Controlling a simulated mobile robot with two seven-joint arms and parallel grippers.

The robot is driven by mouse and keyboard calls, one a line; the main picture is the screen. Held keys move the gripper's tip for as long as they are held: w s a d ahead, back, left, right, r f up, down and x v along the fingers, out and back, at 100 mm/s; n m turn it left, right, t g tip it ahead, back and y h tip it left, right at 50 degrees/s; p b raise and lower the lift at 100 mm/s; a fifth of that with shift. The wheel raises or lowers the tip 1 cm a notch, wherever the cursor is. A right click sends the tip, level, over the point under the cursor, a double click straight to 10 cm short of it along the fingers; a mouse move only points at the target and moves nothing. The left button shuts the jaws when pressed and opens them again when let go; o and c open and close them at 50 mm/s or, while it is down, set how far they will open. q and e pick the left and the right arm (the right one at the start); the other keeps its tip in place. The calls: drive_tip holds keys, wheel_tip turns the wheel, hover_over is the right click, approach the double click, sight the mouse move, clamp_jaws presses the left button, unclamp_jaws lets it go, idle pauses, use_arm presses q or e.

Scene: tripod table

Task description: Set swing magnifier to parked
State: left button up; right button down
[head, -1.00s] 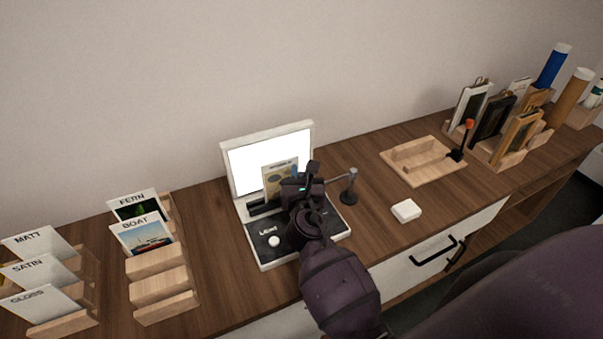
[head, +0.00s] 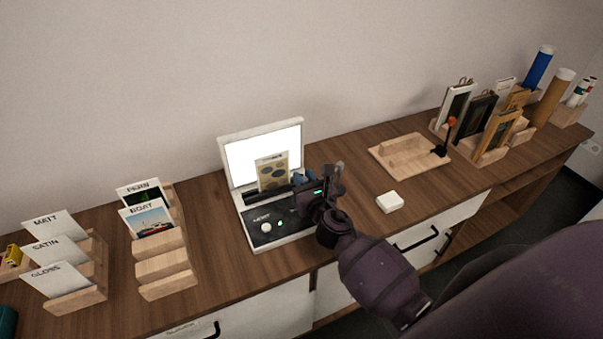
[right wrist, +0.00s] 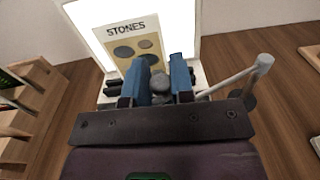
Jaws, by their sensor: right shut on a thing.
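The swing magnifier's grey arm (right wrist: 228,80) reaches left from its upright post (right wrist: 262,68) in the right wrist view. In the head view the post top (head: 339,168) shows just behind my right gripper (head: 303,178). My right gripper's blue fingers (right wrist: 161,82) are shut on the magnifier's grey knob (right wrist: 160,88). The lens is hidden by the gripper. The gripper is over the right side of the light box (head: 256,237), in front of a STONES card (head: 272,172) that stands against its bright panel (head: 243,160). My left gripper is not in view.
Card racks (head: 165,268) stand at the left. A white block (head: 389,202) lies right of the light box. The counter between is mostly clear.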

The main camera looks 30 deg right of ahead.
use_arm(q)
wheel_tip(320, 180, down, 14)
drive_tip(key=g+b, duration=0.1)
drive_tip(key=b, duration=1.4)
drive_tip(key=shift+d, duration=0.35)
use_arm(e)
drive_tip(key=s+d+n+g+y, duration=1)
drive_tip(key=d+n+y, duration=0.4)
drive_tip(key=y, duration=0.4)
drive_tip(key=shift+s, duration=0.25)
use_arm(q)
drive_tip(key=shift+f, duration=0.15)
use_arm(e)
drive_tip(key=c, duration=1.1)
unclamp_jaws()
drive_tip(key=shift+d, duration=0.1)
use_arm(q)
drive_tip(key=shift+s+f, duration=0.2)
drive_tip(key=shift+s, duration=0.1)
use_arm(e)
drive_tip(key=shift+o, duration=0.2)
